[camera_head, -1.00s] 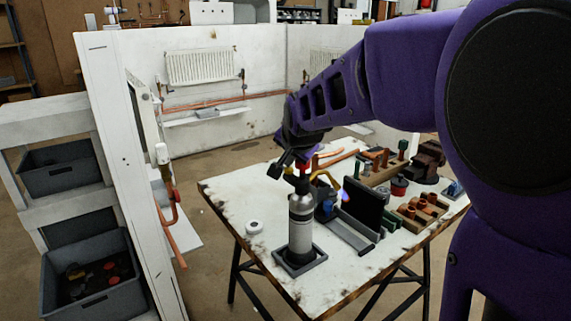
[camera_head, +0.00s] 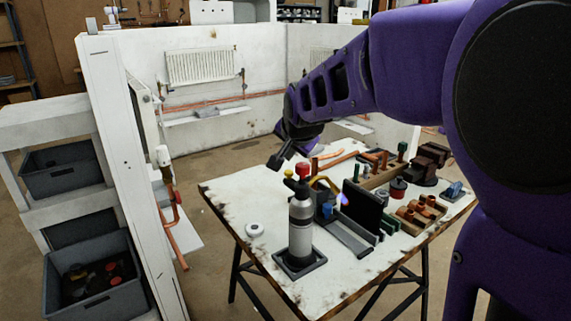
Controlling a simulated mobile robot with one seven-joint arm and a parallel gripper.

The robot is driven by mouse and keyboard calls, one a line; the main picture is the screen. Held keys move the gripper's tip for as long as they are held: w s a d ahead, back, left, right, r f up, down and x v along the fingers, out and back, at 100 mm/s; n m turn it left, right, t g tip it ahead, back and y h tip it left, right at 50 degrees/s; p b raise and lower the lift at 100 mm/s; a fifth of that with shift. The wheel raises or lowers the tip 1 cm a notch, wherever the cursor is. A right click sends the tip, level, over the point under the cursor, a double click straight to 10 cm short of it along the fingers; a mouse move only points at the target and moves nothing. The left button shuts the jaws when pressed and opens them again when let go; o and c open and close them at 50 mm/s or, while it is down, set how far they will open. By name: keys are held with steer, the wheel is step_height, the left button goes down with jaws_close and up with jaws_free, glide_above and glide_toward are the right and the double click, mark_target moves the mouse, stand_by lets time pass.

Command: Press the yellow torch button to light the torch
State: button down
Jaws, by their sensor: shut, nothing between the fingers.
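The torch (camera_head: 301,228) stands upright in a dark square tray (camera_head: 282,266) near the table's front-left corner. It has a grey cylinder, a red top and a curved yellow tube to the right. The small yellow button (camera_head: 288,173) shows at the left of its top. A small bluish-white glow, like a flame, shows at the tube's end. My gripper (camera_head: 274,163) is shut and empty, just above and left of the button in the picture, with a small gap between them.
The worn white table (camera_head: 225,195) also holds a white roll (camera_head: 254,229), a dark upright plate (camera_head: 362,208), copper fittings (camera_head: 420,212) and a vise (camera_head: 430,160). A white panel (camera_head: 115,150) stands at the left. The table's left part is mostly clear.

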mark_target(289, 176)
step_height(289, 176, up, 4)
steer(key=shift+f+p, duration=0.15)
steer(key=shift+p, duration=0.85)
steer(key=shift+w, duration=0.1)
